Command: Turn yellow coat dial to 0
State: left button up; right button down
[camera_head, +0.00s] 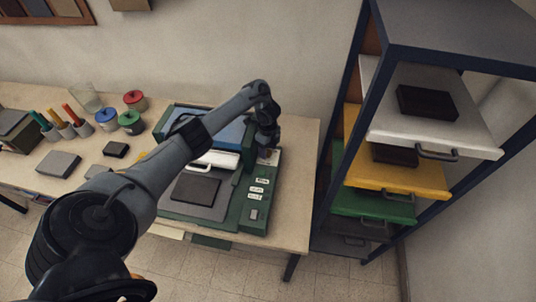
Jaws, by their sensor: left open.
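A green machine (230,215) stands at the right end of the table, with a blue upper part (228,136), a white handle bar (214,159) and a dark flat block (195,189) on its bed. Its right-hand panel carries several small white labels (257,189). My left arm reaches across the machine from the lower left. My left gripper (268,147) is open and points down over the far end of that panel. The yellow coat dial cannot be made out; the gripper covers that part of the panel. My right gripper is not in view.
A rack at right holds pull-out trays: white (435,137), yellow (383,182) and green (375,207). Pots with red (134,97), green and blue lids, brush cups (66,130) and grey blocks (58,164) stand on the table (297,190) left of the machine.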

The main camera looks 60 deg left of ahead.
pick_arm(q)
jog(key=shift+f, duration=0.55)
jog(key=c, duration=1)
jog(key=shift+r+n+p, duration=0.25)
jog(key=shift+n+p, duration=0.45)
jog(key=shift+p, duration=0.2)
jog(key=shift+c, duration=0.2)
jog(key=shift+n+p, duration=1.2)
jog(key=n+p, duration=0.2)
jog(key=n, duration=0.1)
jog(key=shift+f, duration=0.1)
jog(key=shift+f+n+p, duration=0.1)
jog(key=shift+n+p, duration=0.4)
